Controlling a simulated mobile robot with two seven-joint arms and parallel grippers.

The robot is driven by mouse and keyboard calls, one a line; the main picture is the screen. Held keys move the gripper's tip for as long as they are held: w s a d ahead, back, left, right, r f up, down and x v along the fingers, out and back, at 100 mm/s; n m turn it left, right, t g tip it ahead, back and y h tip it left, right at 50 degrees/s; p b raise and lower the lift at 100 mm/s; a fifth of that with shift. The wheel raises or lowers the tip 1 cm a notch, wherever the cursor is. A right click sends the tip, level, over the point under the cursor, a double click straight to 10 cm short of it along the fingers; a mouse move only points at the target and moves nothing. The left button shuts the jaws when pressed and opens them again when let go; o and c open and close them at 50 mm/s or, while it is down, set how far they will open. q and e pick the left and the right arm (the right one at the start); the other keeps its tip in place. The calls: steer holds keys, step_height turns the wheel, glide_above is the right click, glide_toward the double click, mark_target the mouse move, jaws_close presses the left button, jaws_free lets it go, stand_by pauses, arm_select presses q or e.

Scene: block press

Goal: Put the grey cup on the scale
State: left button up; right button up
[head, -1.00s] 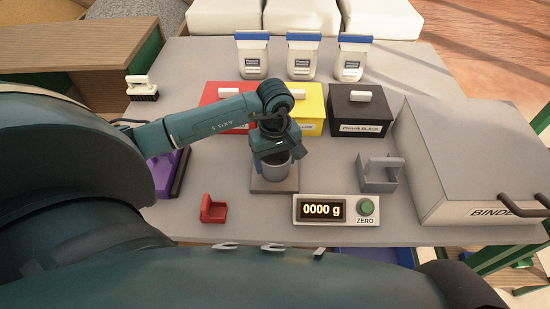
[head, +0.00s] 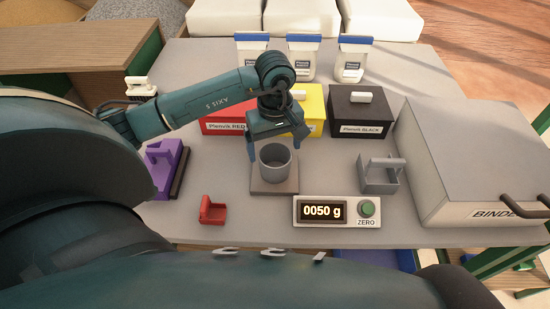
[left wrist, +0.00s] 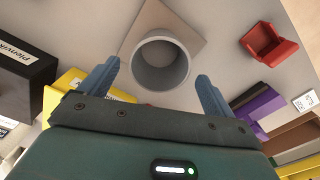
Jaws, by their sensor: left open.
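The grey cup (head: 275,164) stands upright on the square plate of the scale (head: 262,188) in the head view. The scale's display (head: 323,211) reads 0050 g, with a green ZERO button beside it. My left gripper (head: 278,148) is open and empty, above and just behind the cup. In the left wrist view the cup (left wrist: 160,66) is seen from above on the plate (left wrist: 196,38), beyond the two spread fingers of my left gripper (left wrist: 157,82). My right gripper is not in view.
A red scoop-like piece (head: 212,210) lies left of the display. A grey handled block (head: 382,175) and the large grey binder box (head: 470,165) stand to the right. Red (head: 222,124), yellow (head: 314,108) and black (head: 361,112) boxes stand behind, and a purple handled tool (head: 166,168) is at left.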

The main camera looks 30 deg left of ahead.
arm_select(q)
step_height(320, 180, up, 6)
steer(key=shift+r+b, duration=0.2)
steer(key=shift+b, duration=0.15)
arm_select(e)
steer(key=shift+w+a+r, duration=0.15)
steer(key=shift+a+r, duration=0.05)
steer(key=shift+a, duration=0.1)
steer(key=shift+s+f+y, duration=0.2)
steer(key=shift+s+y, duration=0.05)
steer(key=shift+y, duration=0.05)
arm_select(q)
steer(key=shift+s, duration=0.1)
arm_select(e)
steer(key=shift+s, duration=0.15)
